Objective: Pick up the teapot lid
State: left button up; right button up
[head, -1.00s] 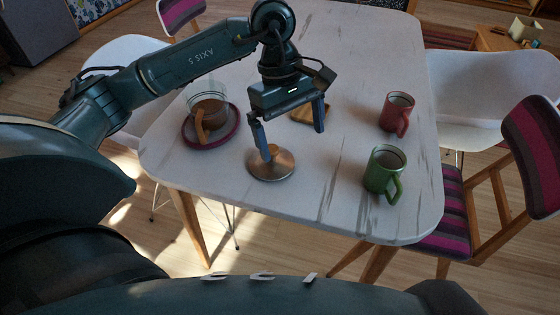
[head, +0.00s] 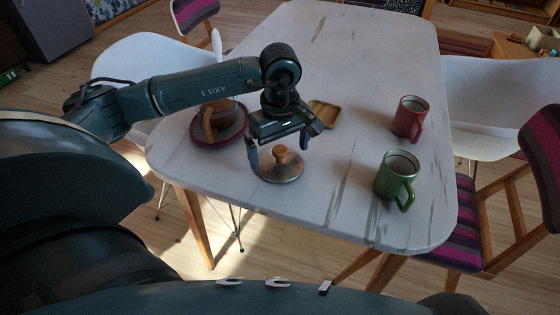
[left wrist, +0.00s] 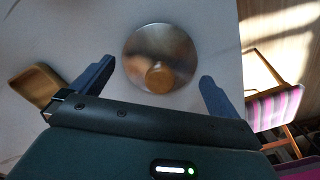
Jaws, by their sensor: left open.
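The teapot lid (head: 283,170) is a round metal disc with a wooden knob. It lies flat on the white table near its front left part. It also shows in the left wrist view (left wrist: 146,45), with its knob (left wrist: 160,77) toward the gripper. My left gripper (head: 278,150) is open and empty, above the lid, pointing down. In the left wrist view its fingers (left wrist: 155,82) stand apart on either side of the knob, not touching it. The teapot (head: 216,120) stands on a dark red plate (head: 231,140) left of the lid, partly hidden by my arm. My right gripper is not in view.
A small wooden tray (head: 323,115) lies behind the gripper and also shows in the left wrist view (left wrist: 36,85). A red mug (head: 409,118) and a green mug (head: 394,175) stand to the right. The table (head: 345,60) is clear toward the back.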

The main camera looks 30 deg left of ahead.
pick_arm(q)
notch_tip(320, 180, down, 2)
jog(key=shift+f, duration=0.15)
jog(key=c, duration=0.7)
jog(key=shift+o, duration=0.2)
